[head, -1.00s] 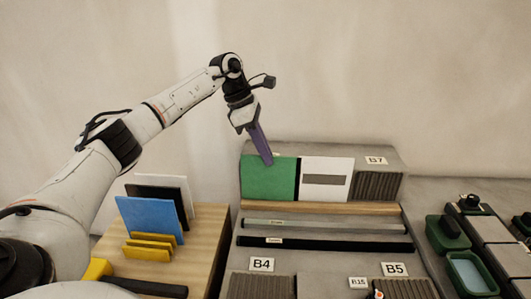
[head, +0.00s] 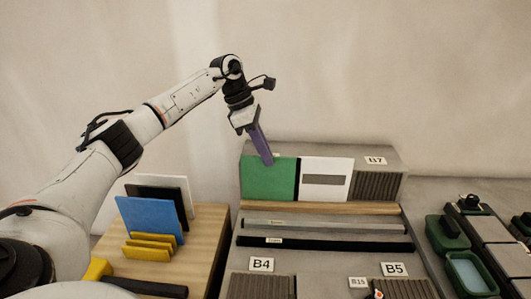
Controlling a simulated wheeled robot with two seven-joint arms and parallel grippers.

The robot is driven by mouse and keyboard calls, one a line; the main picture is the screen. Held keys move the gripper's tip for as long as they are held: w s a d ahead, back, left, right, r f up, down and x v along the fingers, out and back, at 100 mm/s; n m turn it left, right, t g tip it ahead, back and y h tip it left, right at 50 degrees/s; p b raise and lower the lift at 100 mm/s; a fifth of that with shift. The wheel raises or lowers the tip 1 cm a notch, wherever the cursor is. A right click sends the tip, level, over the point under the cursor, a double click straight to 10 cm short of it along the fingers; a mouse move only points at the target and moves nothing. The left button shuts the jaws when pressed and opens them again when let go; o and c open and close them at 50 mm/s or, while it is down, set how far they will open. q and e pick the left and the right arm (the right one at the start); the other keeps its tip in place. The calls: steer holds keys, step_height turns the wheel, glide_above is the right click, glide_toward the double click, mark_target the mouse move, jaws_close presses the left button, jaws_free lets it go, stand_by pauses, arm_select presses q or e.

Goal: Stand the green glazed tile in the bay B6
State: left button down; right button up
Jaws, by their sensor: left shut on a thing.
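The green glazed tile (head: 268,180) stands upright at the left end of the back row of the grey rack, its face toward me. My left gripper (head: 266,160) reaches down from above with long purple fingers and is shut on the tile's top edge. The bay under the tile is hidden by the tile. The edge of a white label shows just above the tile, but I cannot read it. A B7 label (head: 376,161) sits above the ribbed bay (head: 377,186) at the right of that row. My right gripper is not in view.
A white tile with a grey bar (head: 326,178) stands right beside the green tile. Blue, black and white tiles stand in a yellow holder (head: 150,246) on the wooden table at left. Bays B4 (head: 261,264) and B5 (head: 394,269) are in front. Green containers (head: 463,274) are at right.

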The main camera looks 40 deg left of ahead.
arm_select(q)
steer(key=shift+a, duration=0.1)
stand_by(0.7)
steer(key=c, duration=1.8)
jaws_free()
steer(key=shift+c, duration=0.2)
steer(key=shift+f, duration=0.1)
steer(key=shift+r, duration=3.05)
